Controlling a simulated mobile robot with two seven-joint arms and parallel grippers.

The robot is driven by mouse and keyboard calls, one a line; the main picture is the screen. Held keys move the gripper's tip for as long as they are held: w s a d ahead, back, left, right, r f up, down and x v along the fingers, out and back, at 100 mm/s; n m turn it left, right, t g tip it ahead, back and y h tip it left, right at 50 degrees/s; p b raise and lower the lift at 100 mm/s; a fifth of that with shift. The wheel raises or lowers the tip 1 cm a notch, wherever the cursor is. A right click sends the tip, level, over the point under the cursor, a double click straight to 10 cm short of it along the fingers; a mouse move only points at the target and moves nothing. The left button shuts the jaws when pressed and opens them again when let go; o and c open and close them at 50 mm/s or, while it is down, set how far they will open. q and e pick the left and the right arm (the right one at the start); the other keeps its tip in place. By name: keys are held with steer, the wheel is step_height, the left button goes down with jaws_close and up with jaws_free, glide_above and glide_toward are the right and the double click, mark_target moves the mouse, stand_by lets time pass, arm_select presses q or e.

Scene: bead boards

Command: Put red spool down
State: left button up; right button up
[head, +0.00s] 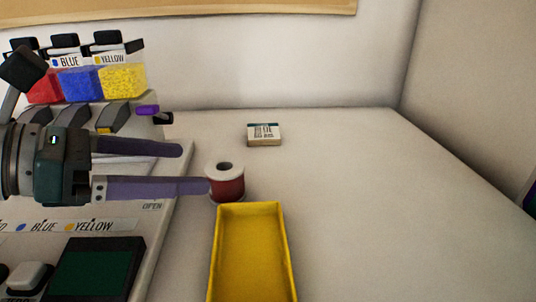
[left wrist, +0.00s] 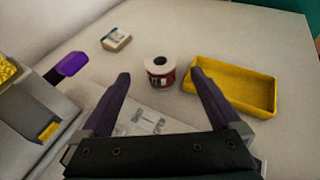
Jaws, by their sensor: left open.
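The red spool (head: 227,184) stands upright on the white table, just behind the yellow tray (head: 287,262). Its rim is white with a dark centre hole. It also shows in the left wrist view (left wrist: 159,71), beyond the fingertips and beside the yellow tray (left wrist: 256,88). My left gripper (head: 195,168) is open and empty, its two purple fingers pointing right. In the head view the near fingertip reaches the spool's left edge; I cannot tell whether they touch. In the left wrist view the gripper (left wrist: 160,77) has the spool ahead of the gap between its fingers. My right gripper is not in view.
A bead dispenser with red, blue (head: 80,83) and yellow (head: 123,79) bins stands at the left. A small box (head: 264,140) lies farther back on the table. A panel with a dark green screen (head: 97,268) is at lower left. The table's right side is clear.

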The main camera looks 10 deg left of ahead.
mark_target(213, 170)
arm_select(q)
steer(key=x, duration=0.6)
steer(key=shift+s+a+f+b, duration=0.1)
steer(key=shift+f+b, duration=0.15)
steer(key=shift+b, duration=0.15)
steer(key=c, duration=1.4)
steer(key=shift+c, duration=0.5)
steer(key=shift+r, duration=0.1)
